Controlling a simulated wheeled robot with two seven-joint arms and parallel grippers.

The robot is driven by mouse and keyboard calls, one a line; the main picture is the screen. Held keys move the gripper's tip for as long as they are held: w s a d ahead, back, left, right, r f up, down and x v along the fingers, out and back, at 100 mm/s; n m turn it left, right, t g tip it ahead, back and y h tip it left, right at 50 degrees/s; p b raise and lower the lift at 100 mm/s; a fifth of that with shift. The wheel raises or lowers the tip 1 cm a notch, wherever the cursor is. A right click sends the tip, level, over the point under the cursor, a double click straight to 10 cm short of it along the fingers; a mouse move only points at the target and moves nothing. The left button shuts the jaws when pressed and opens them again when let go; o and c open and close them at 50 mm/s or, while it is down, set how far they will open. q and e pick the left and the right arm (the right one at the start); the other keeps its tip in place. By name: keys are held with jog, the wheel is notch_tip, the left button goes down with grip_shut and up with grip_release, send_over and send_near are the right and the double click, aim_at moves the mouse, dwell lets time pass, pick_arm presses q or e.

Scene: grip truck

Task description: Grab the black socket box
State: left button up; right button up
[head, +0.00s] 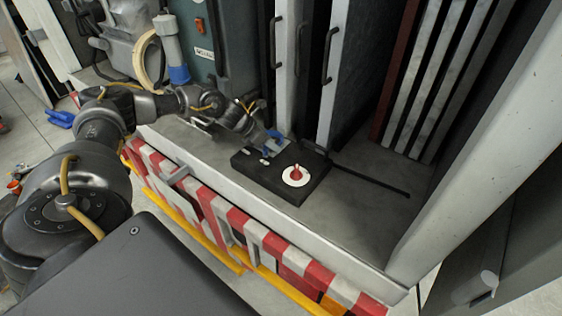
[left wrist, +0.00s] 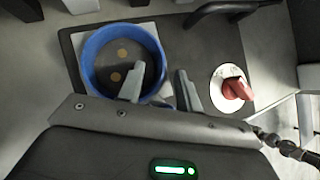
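The black socket box (head: 309,189) lies on the truck's grey bed near its front edge. A red knob (head: 296,173) on a white disc sits on its top. My left gripper (head: 268,148) is over the box's far left part, at the blue ring socket. In the left wrist view the box (left wrist: 196,52) carries the blue ring (left wrist: 91,62) and the red knob (left wrist: 236,89). The fingers (left wrist: 161,82) are apart, one over the ring's inside and one to its right, with the ring's wall seemingly between them. Contact is unclear. My right gripper is out of view.
A black rod (head: 372,181) lies on the bed right of the box. Tall panels with black handles (head: 328,52) stand behind it. A red-and-white striped edge (head: 262,238) runs along the front. The bed right of the box is mostly clear.

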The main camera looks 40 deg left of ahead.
pick_arm(q)
grip_shut()
dwell(1.3)
jog(key=shift+w+r, duration=0.25)
jog(key=shift+r, duration=0.2)
jog(key=shift+a+f, duration=0.1)
jog(key=shift+f, duration=0.1)
